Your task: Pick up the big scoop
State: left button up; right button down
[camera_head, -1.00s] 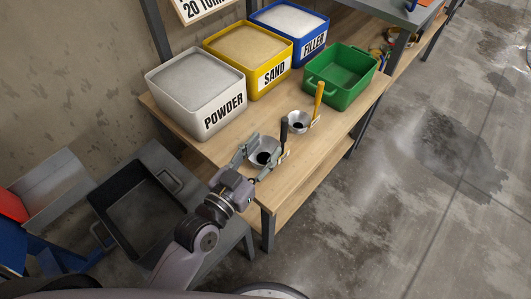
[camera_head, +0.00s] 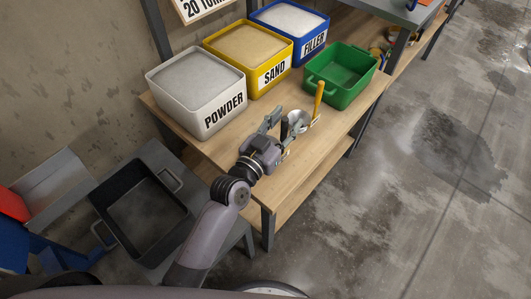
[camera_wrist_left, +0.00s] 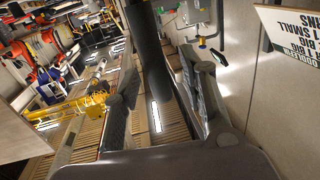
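The big scoop is mostly hidden behind my left gripper (camera_head: 286,119); its black handle (camera_head: 284,129) stands up between the fingers in the head view. In the left wrist view, the dark handle (camera_wrist_left: 149,50) runs down between the two fingers, with gaps seen beside it. The left gripper is open around the handle, over the wooden table (camera_head: 225,149). A smaller metal scoop (camera_head: 296,116) with a yellow handle (camera_head: 319,97) stands just beyond it, partly covered by the gripper. My right gripper is not in view.
White powder (camera_head: 209,117), yellow sand (camera_head: 271,81) and blue filler (camera_head: 319,46) bins line the table's back. A green bin (camera_head: 343,93) stands at the right. A black tray (camera_head: 105,205) is at the lower left. The table's front strip is clear.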

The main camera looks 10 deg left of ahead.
pick_arm(q)
jog(key=shift+c, duration=0.4)
grip_shut()
